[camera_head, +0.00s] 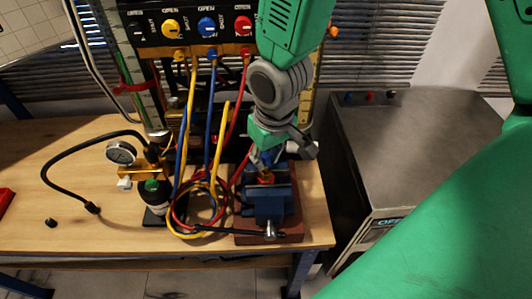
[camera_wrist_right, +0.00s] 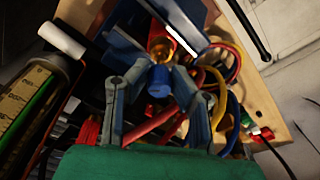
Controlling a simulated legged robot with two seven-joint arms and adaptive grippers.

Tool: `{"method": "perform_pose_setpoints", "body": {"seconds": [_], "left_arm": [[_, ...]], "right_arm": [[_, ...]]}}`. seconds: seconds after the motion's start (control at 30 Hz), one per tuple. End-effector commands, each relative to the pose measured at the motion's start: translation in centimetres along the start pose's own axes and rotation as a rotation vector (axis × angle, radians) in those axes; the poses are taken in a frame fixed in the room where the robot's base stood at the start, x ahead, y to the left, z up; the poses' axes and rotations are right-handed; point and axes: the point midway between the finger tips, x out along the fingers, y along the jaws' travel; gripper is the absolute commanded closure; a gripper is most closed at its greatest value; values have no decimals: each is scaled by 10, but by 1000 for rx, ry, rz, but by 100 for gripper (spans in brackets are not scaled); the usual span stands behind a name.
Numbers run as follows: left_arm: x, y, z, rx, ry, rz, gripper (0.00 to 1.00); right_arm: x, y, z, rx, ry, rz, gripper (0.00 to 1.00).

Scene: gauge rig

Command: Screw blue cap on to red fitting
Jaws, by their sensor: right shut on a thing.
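My right gripper (camera_head: 267,160) points down over the blue vise (camera_head: 270,206) in the head view. In the right wrist view its two grey fingers (camera_wrist_right: 160,72) are closed in on the small blue cap (camera_wrist_right: 159,83). The red fitting (camera_wrist_right: 163,45), with a brassy orange end facing the cap, is held in the vise. The cap is in line with the fitting's end and very close to it; I cannot tell whether they touch. In the head view the fingers mostly hide the cap and fitting. My left gripper is not in view.
A gauge (camera_head: 121,152) on a small bottle with a black hose stands left of coiled coloured hoses (camera_head: 186,218). A valve panel (camera_head: 205,27) rises behind. A dark metal cabinet (camera_head: 420,135) stands right of the wooden table (camera_head: 90,222). The table's left front is mostly clear.

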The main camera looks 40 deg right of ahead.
Motion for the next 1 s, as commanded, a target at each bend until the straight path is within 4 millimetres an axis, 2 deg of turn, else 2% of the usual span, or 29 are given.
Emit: {"method": "perform_pose_setpoints", "body": {"seconds": [1.0], "left_arm": [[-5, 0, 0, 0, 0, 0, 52]], "right_arm": [[0, 2, 1, 0, -1, 0, 100]]}}
